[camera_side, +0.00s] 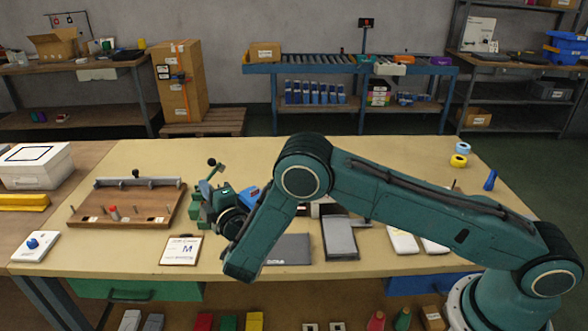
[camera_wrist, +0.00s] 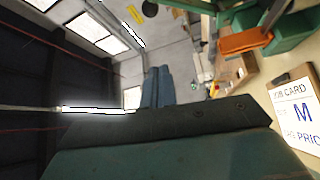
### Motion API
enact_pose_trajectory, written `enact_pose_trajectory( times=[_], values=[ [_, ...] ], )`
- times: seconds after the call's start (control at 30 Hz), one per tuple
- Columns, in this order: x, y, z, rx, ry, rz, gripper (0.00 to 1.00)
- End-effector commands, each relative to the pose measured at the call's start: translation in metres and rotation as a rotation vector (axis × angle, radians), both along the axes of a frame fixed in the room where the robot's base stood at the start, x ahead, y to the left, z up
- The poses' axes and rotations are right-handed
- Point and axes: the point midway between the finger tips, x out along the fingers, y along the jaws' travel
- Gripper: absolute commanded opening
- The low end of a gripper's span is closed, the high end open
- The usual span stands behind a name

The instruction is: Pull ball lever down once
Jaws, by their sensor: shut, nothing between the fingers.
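The wrist view shows a green device with an orange part (camera_wrist: 245,41) at the upper right; the ball is not clear there.
A wooden board (camera_side: 125,208) with pegs and a grey bar lies left of the machine. A job card (camera_side: 181,250) lies in front of it and also shows in the wrist view (camera_wrist: 296,113). Grey flat pads (camera_side: 340,238) lie right of my forearm. The back of the table is mostly clear.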

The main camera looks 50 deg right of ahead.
Motion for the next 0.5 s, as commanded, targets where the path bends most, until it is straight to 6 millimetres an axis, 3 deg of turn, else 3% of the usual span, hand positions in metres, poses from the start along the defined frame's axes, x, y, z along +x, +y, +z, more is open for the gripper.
enact_pose_trajectory(
  times=[0.27, 0.5],
  values=[
    [0.008, -0.002, 0.001, 0.002, -0.001, -0.003, 0.0],
    [0.028, -0.005, 0.004, 0.002, -0.002, -0.002, 0.0]
  ],
)
